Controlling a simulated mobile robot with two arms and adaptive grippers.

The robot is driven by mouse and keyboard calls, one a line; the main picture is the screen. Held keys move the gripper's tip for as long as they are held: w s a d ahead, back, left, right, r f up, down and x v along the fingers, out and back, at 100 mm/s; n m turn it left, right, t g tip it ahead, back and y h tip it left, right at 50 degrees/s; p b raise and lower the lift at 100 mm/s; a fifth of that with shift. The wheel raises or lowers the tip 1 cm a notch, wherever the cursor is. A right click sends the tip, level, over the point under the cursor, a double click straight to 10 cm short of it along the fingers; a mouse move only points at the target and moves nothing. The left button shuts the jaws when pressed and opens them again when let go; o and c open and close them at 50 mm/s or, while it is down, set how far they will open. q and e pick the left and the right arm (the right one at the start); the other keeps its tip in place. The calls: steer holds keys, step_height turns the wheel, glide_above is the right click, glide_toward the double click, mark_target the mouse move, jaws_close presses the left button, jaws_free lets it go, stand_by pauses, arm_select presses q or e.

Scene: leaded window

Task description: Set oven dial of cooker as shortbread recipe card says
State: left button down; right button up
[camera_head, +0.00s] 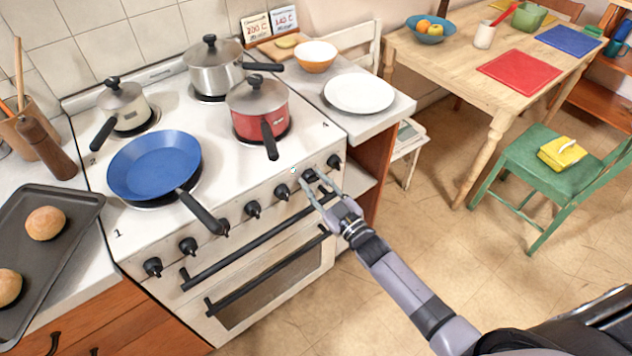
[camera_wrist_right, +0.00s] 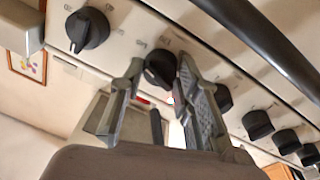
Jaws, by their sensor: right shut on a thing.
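The white cooker (camera_head: 215,185) has a row of several black dials along its front. My right gripper (camera_head: 318,186) is at the second dial from the right (camera_head: 309,175), with its fingers shut on it. In the wrist view this dial (camera_wrist_right: 160,70) sits between the two fingertips, partly hidden by them. Its exact setting is too small to read. Two recipe cards stand behind the cooker; the left card (camera_head: 257,26) seems to read 200 °C and the right card (camera_head: 285,19) 140 °C. Their titles are too small to read surely. My left gripper is not in view.
A blue pan (camera_head: 154,164), red pot (camera_head: 258,108) and two other pots stand on the hob; the blue pan's handle reaches over the front edge. The oven handle (camera_head: 250,240) runs below the dials. A white plate (camera_head: 359,93) is on the right counter.

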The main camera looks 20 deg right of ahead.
steer(key=shift+f+m, duration=0.15)
steer(key=shift+m, duration=0.35)
steer(key=o, duration=1.2)
steer(key=shift+c, duration=0.2)
steer(key=v, duration=1.2)
steer(key=shift+s, duration=0.1)
